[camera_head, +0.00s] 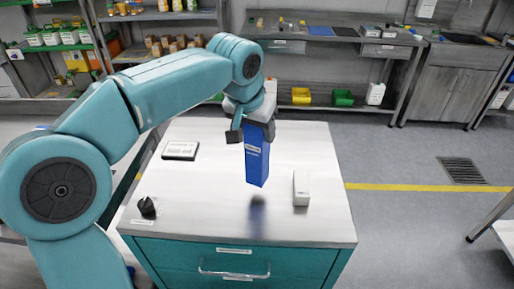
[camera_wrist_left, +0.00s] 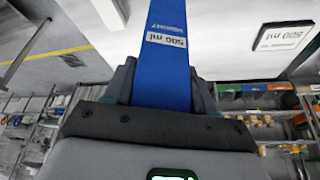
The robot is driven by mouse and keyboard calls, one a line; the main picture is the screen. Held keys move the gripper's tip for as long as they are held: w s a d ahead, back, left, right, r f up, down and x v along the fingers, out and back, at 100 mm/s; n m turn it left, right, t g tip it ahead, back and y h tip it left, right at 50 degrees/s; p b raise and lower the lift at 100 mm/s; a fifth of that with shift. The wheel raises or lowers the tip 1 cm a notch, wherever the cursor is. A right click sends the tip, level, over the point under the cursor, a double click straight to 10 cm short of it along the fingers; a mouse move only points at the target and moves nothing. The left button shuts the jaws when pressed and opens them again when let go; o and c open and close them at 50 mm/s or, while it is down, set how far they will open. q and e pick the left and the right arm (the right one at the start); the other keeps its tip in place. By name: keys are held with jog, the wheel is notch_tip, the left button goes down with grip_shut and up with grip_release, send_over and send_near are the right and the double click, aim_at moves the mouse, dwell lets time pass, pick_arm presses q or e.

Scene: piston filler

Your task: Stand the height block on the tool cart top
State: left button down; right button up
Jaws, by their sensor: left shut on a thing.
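The height block (camera_head: 257,158) is a tall blue block with a white label. My left gripper (camera_head: 252,128) is shut on its upper end and holds it upright above the tool cart top (camera_head: 200,215). A dark shadow lies on the cart top below the block, with a gap between. In the left wrist view the blue block (camera_wrist_left: 168,75) stands between the two dark fingers, and its label reads "500 ml". My right gripper is not in view.
On the cart top are a flat plate with a white label (camera_head: 181,150) at the back left, a small black knob-like object (camera_head: 147,207) at the front left and a white box (camera_head: 301,188) on the right. The middle front is clear. Shelves with bins stand behind.

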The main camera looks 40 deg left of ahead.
pick_arm(q)
notch_tip(320, 180, down, 4)
jog(key=shift+w+f+b, duration=0.1)
jog(key=shift+b, duration=0.25)
jog(key=shift+f, duration=0.2)
jog(key=shift+c, duration=1.8)
grip_release()
jog(key=shift+r, duration=0.1)
jog(key=shift+r, duration=0.3)
jog(key=p+v, duration=0.1)
jog(key=v, duration=1)
jog(key=shift+r+p, duration=0.3)
jog(key=shift+r, duration=0.1)
